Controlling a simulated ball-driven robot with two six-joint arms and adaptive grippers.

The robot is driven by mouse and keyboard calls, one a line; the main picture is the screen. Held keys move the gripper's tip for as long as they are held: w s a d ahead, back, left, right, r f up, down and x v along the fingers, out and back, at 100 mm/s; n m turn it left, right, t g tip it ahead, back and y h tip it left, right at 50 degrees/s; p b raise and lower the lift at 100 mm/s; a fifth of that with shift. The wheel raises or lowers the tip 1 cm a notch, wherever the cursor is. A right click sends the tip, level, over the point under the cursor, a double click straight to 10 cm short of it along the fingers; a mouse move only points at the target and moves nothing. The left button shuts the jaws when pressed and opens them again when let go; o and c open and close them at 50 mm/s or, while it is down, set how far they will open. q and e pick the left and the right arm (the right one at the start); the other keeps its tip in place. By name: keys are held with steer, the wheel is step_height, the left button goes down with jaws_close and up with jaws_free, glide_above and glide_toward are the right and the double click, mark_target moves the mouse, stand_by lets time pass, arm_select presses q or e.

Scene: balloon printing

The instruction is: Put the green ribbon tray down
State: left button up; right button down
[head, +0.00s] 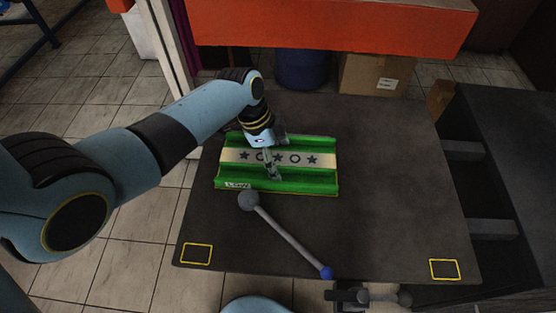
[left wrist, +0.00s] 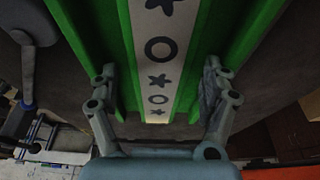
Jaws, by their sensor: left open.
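The green ribbon tray (head: 325,178) lies on the dark tabletop (head: 400,210), with a cream band of stars and circles along its middle and a small label at its front left corner. My left gripper (head: 274,158) comes down over the tray's left half and is open. In the left wrist view the tray (left wrist: 207,50) runs between the two spread fingers of the left gripper (left wrist: 160,78); whether either finger touches it is unclear.
A grey rod with a grey ball (head: 248,200) and a blue end (head: 326,272) lies in front of the tray. Yellow outlines mark the table's front left (head: 197,253) and front right (head: 445,269) corners. An orange panel (head: 330,25) spans the back. The tabletop right of the tray is clear.

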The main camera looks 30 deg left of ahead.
arm_select(q)
steer(key=c, duration=1.5)
steer(key=shift+c, duration=0.8)
steer(key=shift+r, duration=0.2)
